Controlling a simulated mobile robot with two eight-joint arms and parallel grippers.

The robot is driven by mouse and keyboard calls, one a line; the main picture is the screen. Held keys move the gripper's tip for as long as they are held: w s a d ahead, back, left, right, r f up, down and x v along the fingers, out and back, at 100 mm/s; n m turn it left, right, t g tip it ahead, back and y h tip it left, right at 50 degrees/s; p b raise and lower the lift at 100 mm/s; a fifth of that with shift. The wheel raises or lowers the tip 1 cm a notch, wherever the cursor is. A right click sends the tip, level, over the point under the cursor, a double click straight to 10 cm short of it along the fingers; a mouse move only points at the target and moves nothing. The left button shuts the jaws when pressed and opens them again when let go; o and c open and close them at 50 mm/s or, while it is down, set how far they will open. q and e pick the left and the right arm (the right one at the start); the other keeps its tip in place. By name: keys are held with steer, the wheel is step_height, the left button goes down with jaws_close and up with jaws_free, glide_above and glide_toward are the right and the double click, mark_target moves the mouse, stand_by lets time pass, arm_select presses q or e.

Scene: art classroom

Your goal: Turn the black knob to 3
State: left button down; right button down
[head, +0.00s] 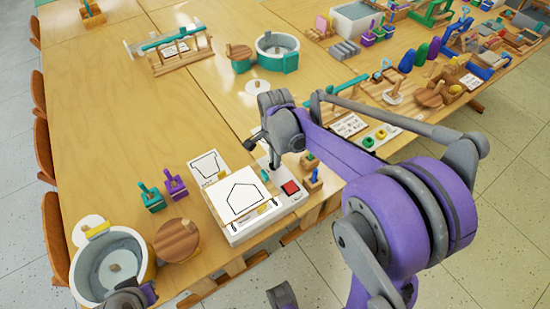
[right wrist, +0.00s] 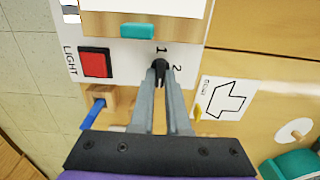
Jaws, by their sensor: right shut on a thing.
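The black knob (right wrist: 160,68) sits on the white panel of a light box (right wrist: 125,62). The digits 1 and 2 show beside the knob in the right wrist view; a 3 is not visible, and the knob's exact pointing is unclear. My right gripper (right wrist: 160,76) is shut on the knob from above. In the head view my right gripper (head: 270,158) reaches down to the right end of the light box (head: 240,230), and the knob is hidden there. A grey and purple part of my left arm shows at the bottom left; its jaws cannot be made out.
A red button (head: 290,188) marked LIGHT and a teal block (head: 265,176) are on the box close to my right gripper. A wooden holder with a blue tool (head: 314,175) stands just right.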

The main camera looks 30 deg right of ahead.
steer(key=c, duration=0.9)
jaws_free()
steer(key=shift+r, duration=0.1)
step_height(320, 180, up, 11)
steer(key=p, duration=0.1)
steer(key=shift+f, duration=0.2)
